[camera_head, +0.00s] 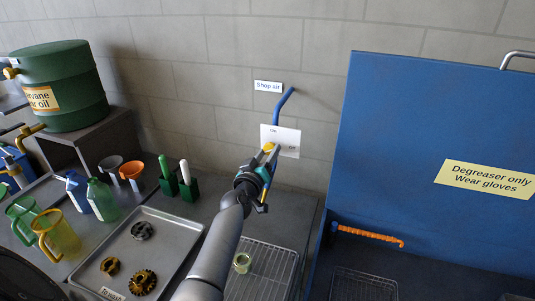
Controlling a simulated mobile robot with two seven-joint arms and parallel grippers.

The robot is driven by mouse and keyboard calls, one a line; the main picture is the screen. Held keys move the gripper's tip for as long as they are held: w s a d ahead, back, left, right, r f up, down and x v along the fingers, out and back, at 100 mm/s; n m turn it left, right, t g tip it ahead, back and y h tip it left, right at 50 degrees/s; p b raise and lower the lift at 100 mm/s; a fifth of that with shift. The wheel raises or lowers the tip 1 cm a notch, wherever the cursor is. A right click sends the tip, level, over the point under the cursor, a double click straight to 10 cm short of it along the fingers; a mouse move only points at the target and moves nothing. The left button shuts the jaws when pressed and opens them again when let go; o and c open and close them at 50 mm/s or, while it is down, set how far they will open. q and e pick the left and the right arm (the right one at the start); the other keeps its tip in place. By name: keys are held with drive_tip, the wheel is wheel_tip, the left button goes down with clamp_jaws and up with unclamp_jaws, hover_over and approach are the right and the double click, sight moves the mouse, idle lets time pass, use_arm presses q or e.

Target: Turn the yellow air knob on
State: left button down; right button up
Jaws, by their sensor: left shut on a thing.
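The yellow air knob (268,147) shows as a small yellow piece on the blue air pipe (284,102) at the back wall. My left gripper (266,158) reaches up from the bottom middle and is shut on the yellow knob. Its fingers hide much of the knob, so I cannot tell how far it is turned. My right gripper is not in view.
A "Shop air" label (268,86) is on the wall. A blue degreaser lid (430,150) stands at the right. A metal tray (175,237) with gears, a wire rack (276,262), green and orange jugs (60,237) and a green drum (62,85) are around and left.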

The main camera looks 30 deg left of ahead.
use_arm(q)
drive_tip(key=n, duration=0.6)
drive_tip(key=shift+n, duration=0.3)
drive_tip(key=n, duration=0.5)
drive_tip(key=shift+n, duration=0.3)
drive_tip(key=shift+c, duration=1.4)
unclamp_jaws()
drive_tip(key=shift+s, duration=0.1)
drive_tip(key=v, duration=1.5)
drive_tip(key=shift+p, duration=0.45)
drive_tip(key=shift+s, duration=0.1)
